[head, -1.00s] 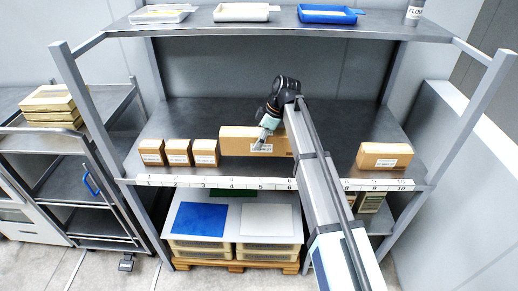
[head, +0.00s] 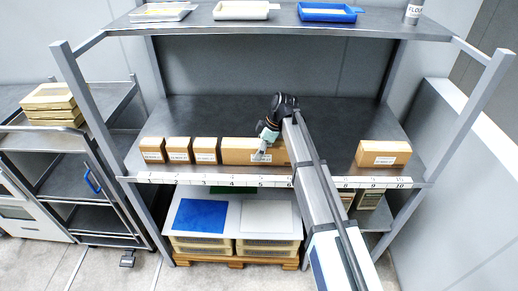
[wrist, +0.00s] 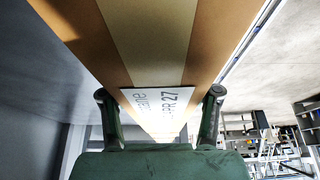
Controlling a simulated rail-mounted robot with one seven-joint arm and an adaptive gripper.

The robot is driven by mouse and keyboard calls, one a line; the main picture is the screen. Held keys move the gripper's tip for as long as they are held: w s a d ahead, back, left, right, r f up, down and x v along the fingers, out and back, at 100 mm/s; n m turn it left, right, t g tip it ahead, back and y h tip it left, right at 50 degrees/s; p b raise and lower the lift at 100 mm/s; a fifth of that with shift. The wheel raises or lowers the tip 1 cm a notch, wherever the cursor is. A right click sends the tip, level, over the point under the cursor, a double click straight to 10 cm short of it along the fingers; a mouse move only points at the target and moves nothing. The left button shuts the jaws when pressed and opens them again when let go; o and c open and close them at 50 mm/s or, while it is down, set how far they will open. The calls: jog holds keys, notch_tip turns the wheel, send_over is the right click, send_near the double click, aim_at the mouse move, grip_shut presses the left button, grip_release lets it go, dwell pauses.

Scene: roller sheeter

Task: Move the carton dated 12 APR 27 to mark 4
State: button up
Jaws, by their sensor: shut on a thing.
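The long brown carton (head: 238,154) stands on the middle shelf behind the numbered strip, from about mark 4 to mark 6. Its label is partly hidden by my gripper in the head view. My gripper (head: 263,151) comes down over it near mark 5, shut on it. In the wrist view the carton (wrist: 150,45) runs between the two fingers (wrist: 160,112), with tape along it and a white label partly reading "PR 27"; the rest is hidden. Mark 4 (head: 232,182) is below the carton's left end.
Three small cartons (head: 153,149) (head: 179,150) (head: 205,150) stand at marks 1 to 3, the third close beside the long carton's left end. Another carton (head: 383,152) stands near marks 8 to 10. The shelf (head: 335,145) is bare between, under my arm. An upper shelf (head: 270,33) lies above.

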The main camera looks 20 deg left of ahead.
jog(key=o, duration=1.6)
jog(key=b+v, duration=0.2)
jog(key=v, duration=1)
jog(key=shift+r, duration=0.15)
jog(key=shift+a, duration=0.1)
